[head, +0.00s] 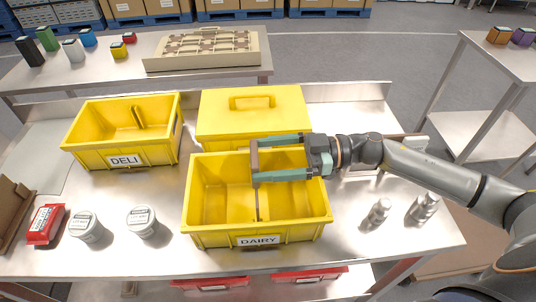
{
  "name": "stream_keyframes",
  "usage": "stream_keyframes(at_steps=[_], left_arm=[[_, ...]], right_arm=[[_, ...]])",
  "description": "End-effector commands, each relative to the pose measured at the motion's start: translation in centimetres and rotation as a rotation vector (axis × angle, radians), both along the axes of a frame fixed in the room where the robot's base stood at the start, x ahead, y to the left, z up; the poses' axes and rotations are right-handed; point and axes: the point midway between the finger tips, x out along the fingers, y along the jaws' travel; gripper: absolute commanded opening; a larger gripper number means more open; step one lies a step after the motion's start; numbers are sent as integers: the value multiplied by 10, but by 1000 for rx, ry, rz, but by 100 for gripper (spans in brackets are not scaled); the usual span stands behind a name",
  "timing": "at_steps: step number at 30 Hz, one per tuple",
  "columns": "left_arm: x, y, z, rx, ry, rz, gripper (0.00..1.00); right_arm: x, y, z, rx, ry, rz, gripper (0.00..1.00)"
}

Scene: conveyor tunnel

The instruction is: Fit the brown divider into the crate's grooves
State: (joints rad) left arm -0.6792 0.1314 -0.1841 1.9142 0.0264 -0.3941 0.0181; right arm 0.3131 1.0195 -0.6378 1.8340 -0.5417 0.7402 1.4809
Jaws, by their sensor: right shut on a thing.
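The yellow crate labelled DAIRY (208,236) stands open on the steel table at front centre. My right gripper (255,160) reaches in from the right over this crate, its two green fingers pointing left. It is shut on the brown divider (254,163), which shows nearly edge-on as a narrow upright strip at the fingertips. The divider is over the crate's back middle. A dark narrow line runs down inside the crate below it; I cannot tell whether this is the divider's lower part or a groove. My left gripper is not in view.
A yellow DELI crate (78,150) stands at left, and a closed yellow box with a handle (222,110) behind. Two white-lidded tubs (143,222) and a red packet (45,225) are left of the DAIRY crate. Metal shakers (378,212) stand at right, below my arm.

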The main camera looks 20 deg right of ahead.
Motion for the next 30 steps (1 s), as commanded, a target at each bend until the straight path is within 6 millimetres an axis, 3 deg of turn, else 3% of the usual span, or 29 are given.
stream_keyframes(at_steps=[1,10,11,12,23,30], left_arm=[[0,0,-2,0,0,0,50],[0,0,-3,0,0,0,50],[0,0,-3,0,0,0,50],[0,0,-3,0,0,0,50],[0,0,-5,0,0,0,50],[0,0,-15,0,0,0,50]], right_arm=[[-7,4,-20,-7,38,6,0],[-7,3,-20,-7,38,7,0],[-7,3,-20,-7,38,7,95],[-7,3,-20,-7,38,7,99],[-8,-3,-21,-10,38,5,100],[-19,-45,-15,-13,28,1,100]])
